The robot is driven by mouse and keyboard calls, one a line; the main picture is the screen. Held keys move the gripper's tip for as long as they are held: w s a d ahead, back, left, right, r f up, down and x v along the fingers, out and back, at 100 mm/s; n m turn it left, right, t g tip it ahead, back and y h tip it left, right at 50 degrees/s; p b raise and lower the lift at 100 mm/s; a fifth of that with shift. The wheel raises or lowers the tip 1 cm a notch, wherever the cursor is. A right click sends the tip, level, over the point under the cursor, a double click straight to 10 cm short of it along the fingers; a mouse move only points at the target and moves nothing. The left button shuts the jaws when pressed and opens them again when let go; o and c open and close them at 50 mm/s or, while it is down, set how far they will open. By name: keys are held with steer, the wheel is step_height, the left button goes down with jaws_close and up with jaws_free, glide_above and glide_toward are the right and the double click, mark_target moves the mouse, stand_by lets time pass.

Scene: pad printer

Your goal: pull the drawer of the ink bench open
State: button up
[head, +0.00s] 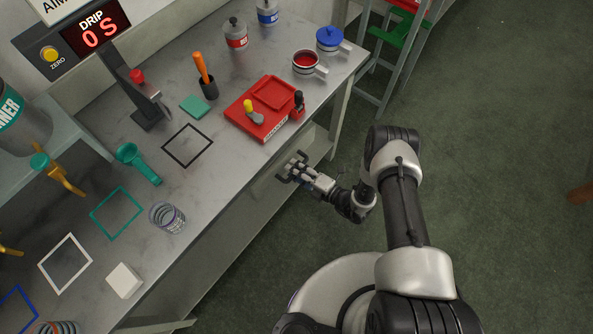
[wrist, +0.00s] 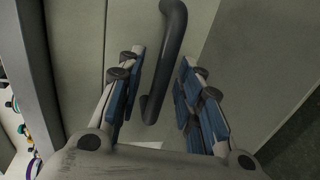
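A dark curved bar handle (wrist: 172,45) stands on a pale grey-green front panel (wrist: 135,25), which looks like the drawer front of the ink bench (head: 225,195). My gripper (wrist: 160,95) is open, with one blue-padded finger on each side of the handle. Gaps show between the handle and both fingers. In the head view my gripper (head: 293,168) is low beside the bench front, under the tabletop edge. There the handle is hard to tell apart from the fingers. The panel shows no clear opening.
A metal rack with green shelf (head: 388,35) stands at the far right end.

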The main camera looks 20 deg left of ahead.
steer(key=shift+c, duration=0.4)
jaws_close()
stand_by(0.4)
